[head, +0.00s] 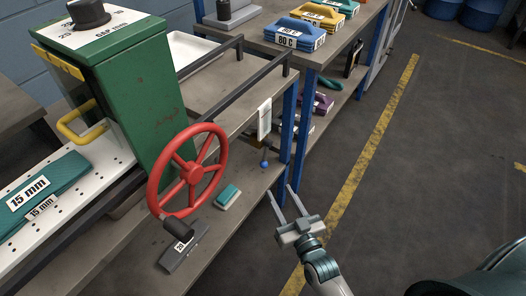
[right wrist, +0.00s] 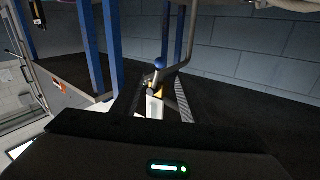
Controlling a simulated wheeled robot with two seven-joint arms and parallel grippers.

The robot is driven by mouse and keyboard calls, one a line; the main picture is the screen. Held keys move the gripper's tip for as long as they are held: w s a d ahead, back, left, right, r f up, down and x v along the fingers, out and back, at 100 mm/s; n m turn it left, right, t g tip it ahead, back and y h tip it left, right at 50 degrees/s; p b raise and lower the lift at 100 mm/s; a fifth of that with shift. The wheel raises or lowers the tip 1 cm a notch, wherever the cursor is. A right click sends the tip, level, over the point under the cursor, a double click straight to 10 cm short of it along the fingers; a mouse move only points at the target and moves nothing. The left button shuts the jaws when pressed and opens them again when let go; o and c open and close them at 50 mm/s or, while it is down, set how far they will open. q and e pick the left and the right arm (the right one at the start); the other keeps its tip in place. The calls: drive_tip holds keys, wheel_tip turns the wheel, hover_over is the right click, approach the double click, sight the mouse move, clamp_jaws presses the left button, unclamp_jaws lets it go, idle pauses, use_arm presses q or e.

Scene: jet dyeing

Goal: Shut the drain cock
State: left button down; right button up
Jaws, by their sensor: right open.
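A small lever with a blue ball knob (head: 264,164), which looks like the drain cock, hangs below the bench top beside a blue leg. In the right wrist view its blue knob (right wrist: 160,62) is ahead, near the middle, with a bent metal pipe beside it and a yellow part below. I cannot tell how far the cock is turned. My right gripper (head: 280,193) is open and empty, to the lower right of the knob and apart from it. My left gripper is not in view.
A green machine (head: 135,95) with a red handwheel (head: 190,170) stands left of the lever. A teal-topped block (head: 228,196) lies on the lower shelf. Blue bench legs (head: 287,127) stand close by. The floor (head: 440,150) at right is clear, with a yellow line.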

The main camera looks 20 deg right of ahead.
sight(265, 155)
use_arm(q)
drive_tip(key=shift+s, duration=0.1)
use_arm(e)
drive_tip(key=shift+s+r, duration=0.1)
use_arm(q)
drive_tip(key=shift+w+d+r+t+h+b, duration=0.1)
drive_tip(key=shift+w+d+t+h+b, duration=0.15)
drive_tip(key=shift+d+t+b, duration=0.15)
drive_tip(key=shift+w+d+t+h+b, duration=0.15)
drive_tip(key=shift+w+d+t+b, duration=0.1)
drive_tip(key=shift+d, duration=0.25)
use_arm(e)
drive_tip(key=w+a, duration=0.1)
drive_tip(key=w, duration=1.6)
drive_tip(key=shift+w+a, duration=0.2)
drive_tip(key=shift+w, duration=0.05)
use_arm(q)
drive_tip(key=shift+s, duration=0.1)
use_arm(e)
clamp_jaws()
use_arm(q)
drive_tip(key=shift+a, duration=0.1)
